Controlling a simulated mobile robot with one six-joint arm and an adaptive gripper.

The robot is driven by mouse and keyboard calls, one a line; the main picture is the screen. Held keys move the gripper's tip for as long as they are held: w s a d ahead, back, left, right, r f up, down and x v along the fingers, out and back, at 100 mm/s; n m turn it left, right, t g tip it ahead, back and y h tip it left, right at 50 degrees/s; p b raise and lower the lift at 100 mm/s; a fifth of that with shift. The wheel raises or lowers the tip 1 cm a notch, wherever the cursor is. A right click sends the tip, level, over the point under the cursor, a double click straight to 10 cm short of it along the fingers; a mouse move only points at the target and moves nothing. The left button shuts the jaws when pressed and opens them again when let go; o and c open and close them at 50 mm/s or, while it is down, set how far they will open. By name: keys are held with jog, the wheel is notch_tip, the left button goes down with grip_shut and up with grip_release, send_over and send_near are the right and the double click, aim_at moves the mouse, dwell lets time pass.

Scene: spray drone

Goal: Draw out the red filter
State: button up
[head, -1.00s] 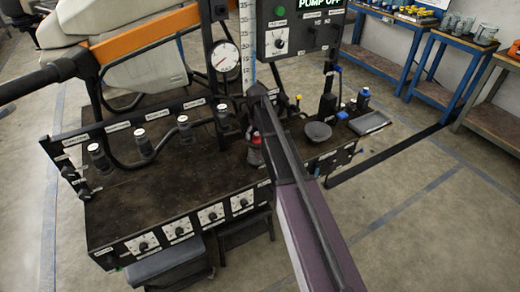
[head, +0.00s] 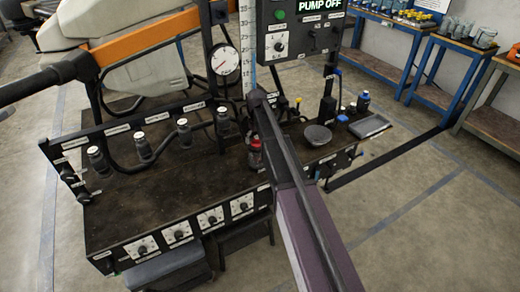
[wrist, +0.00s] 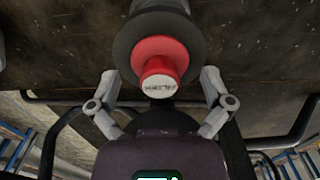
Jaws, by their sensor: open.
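The red filter (wrist: 160,60) faces me in the wrist view. It has a wide red collar and a narrower red knob with a pale labelled end, and it sits in a dark round housing (wrist: 157,28). My gripper (wrist: 158,76) is open, with one finger on each side of the filter and a gap visible on both sides. In the head view, a red part (head: 255,155) shows at the bench just left of my arm, which partly covers it. My fingers are not clear in that view.
The dark bench (head: 170,195) carries a row of labelled black fittings (head: 143,149) at left. A gauge (head: 224,59) and a control box reading PUMP OFF (head: 300,32) stand behind. A grey bowl (head: 317,136), bottle (head: 363,102) and tray (head: 369,126) are at right.

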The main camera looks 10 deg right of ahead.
dwell(0.4)
grip_shut()
jog(key=shift+r, duration=0.2)
jog(key=shift+r+p, duration=0.5)
jog(key=shift+p, duration=0.2)
jog(key=shift+r, duration=0.1)
jog(key=shift+r+p, duration=2.1)
jog(key=shift+p, duration=0.1)
jog(key=shift+r+p, duration=0.3)
jog(key=shift+p, duration=0.05)
jog(key=shift+r+p, duration=2.75)
jog(key=shift+r, duration=0.05)
